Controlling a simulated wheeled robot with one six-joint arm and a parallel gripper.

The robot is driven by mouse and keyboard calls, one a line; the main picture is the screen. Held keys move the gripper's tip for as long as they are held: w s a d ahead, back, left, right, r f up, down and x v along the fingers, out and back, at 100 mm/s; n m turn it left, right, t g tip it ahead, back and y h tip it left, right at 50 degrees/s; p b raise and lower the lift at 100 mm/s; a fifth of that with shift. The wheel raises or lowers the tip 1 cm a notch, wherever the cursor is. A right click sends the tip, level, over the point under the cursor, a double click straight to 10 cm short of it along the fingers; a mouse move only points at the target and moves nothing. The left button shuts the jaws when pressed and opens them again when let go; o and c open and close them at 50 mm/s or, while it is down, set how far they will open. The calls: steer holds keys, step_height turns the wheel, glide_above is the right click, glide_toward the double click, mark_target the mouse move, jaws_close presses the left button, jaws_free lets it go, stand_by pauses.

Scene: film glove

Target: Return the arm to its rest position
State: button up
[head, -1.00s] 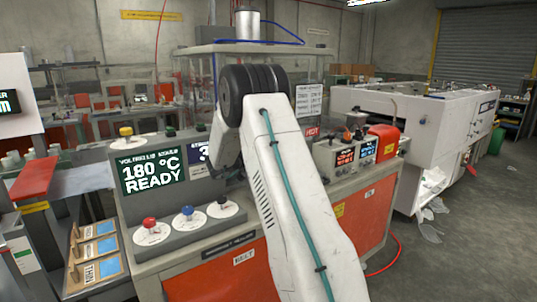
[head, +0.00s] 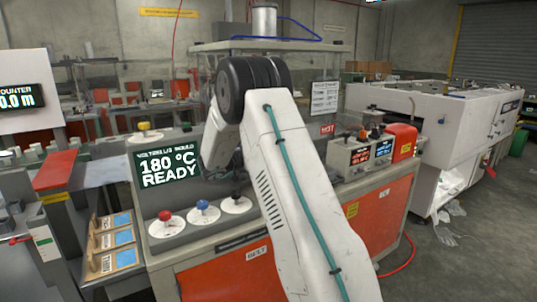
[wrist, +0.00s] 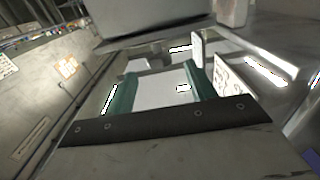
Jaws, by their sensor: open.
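My white arm with its black joint and teal cable rises in front of the machine in the head view, its elbow bent and the forearm folding down behind it. My gripper (wrist: 160,73) shows in the wrist view as two teal fingers on a dark bolted bar. The fingers are apart, and I see nothing held between them. A pale panel shows beyond the gap. In the head view the gripper is mostly hidden behind my arm, around the control panel.
The machine's green display (head: 167,170) reads 180 °C READY. Red (head: 165,215), blue (head: 202,205) and black knobs sit below it. Small control boxes (head: 360,155) stand right of my arm. A white machine (head: 430,110) stands at right. Wooden trays (head: 113,242) lie at left.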

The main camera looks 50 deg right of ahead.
stand_by(0.3)
steer(key=w+a+r+n+t+y, duration=0.3)
steer(key=a+r+n+t, duration=0.65)
steer(key=r+t, duration=0.4)
steer(key=s+a+n+t+y, duration=0.2)
steer(key=a+n+y, duration=0.3)
steer(key=a, duration=0.6)
steer(key=s+a+n+t+y, duration=0.1)
steer(key=s+a+n+y, duration=0.15)
steer(key=a+y, duration=0.6)
steer(key=s+a+f+n+g+y, duration=0.1)
steer(key=s+a+f+n+g, duration=0.1)
steer(key=s+a, duration=0.45)
steer(key=s+a+f+n+g+y, duration=0.1)
steer(key=s+a+f+g+y, duration=0.2)
steer(key=s, duration=0.6)
steer(key=s+f+g+h, duration=0.1)
steer(key=s+f+g, duration=0.1)
steer(key=s, duration=0.7)
steer(key=s+f+g+h, duration=0.2)
steer(key=s+g, duration=0.2)
steer(key=s, duration=0.6)
steer(key=shift+s+f+n, duration=0.2)
steer(key=shift+f+n, duration=0.15)
steer(key=shift+n, duration=0.05)
